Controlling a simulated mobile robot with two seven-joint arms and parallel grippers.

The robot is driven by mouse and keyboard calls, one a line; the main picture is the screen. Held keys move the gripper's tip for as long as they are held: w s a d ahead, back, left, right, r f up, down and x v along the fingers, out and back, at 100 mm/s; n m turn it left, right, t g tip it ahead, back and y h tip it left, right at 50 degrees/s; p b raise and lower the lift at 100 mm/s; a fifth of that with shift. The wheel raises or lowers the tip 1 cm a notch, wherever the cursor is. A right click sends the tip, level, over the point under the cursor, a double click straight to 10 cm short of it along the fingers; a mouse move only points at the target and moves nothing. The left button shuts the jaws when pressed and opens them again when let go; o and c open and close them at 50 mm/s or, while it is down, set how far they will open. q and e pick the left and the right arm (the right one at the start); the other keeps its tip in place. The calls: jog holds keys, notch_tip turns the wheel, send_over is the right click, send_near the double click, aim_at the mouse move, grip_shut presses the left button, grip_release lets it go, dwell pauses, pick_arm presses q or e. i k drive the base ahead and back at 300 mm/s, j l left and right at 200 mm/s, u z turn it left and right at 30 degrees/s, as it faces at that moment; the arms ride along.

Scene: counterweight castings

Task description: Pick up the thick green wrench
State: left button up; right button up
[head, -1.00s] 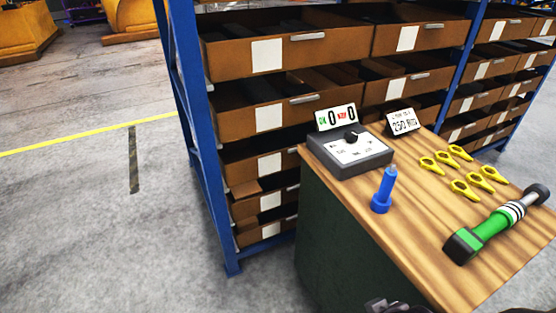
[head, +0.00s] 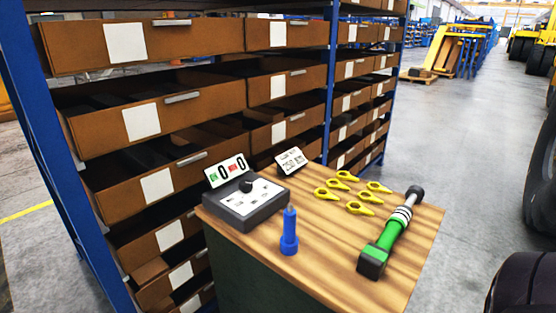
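The thick green wrench (head: 386,237) lies on the right part of the wooden tabletop (head: 330,262) in the head view. It has a green grip, a dark block at its near end, white and black bands, and a grey head at its far end. Nothing touches it. Neither of my grippers can be made out in the head view. A dark rounded shape fills the lower right corner, and I cannot tell what it is.
On the table, a blue tool (head: 289,233) stands upright left of the wrench. A grey control box (head: 245,203) with a counter sign, a small sign (head: 291,161) and several yellow tags (head: 360,208) are there too. A blue shelf rack with brown bins (head: 190,125) stands behind. Grey floor is open at right.

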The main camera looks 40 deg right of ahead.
aim_at(373, 259)
jog(key=j+z, duration=0.15)
jog(key=z, duration=0.55)
jog(key=l+z, duration=0.15)
jog(key=z, duration=1.3)
